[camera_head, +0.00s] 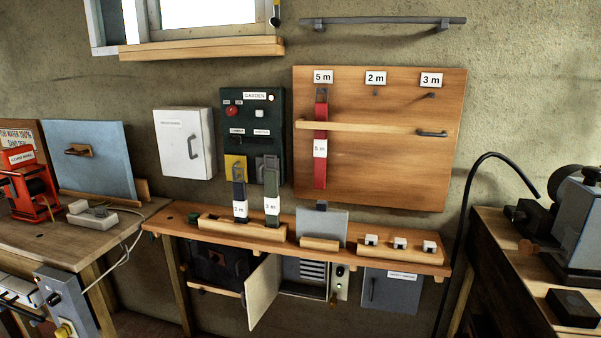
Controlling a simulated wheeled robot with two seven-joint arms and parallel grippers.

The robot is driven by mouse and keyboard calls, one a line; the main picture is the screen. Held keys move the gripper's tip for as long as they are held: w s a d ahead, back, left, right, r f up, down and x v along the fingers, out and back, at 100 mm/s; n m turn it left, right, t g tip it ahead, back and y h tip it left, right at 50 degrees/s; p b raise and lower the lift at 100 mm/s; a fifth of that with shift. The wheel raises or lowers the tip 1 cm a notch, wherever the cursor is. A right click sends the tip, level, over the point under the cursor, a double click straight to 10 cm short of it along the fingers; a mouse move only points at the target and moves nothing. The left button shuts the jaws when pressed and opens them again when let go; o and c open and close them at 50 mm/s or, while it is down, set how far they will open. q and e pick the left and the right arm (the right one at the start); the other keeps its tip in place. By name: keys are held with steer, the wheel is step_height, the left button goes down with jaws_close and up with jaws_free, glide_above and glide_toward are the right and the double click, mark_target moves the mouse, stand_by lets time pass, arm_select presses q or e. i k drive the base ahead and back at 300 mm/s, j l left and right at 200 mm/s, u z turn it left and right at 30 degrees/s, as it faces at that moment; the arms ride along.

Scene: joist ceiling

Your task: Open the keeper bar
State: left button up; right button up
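The keeper bar (375,128) is a pale wooden strip lying level across a wooden wall board (390,175). A dark handle (432,133) sits at its right end. The bar crosses in front of a red strap (320,174) labelled 5 m, which hangs under the 5 m sign. Hooks under the 2 m sign (375,78) and the 3 m sign (431,80) are bare. Neither of my grippers is in view.
A narrow wooden shelf (370,256) with small blocks and a grey plate (323,226) runs below the board. A cabinet door (262,291) stands open beneath it. Benches with equipment stand left and right. A black curved hose (462,215) rises right of the board.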

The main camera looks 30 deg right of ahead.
mark_target(302, 123)
steer(key=i+l+z, duration=0.25)
steer(key=z, duration=0.25)
steer(key=i+z, duration=1)
steer(key=k+j, duration=0.05)
steer(key=k, duration=0.05)
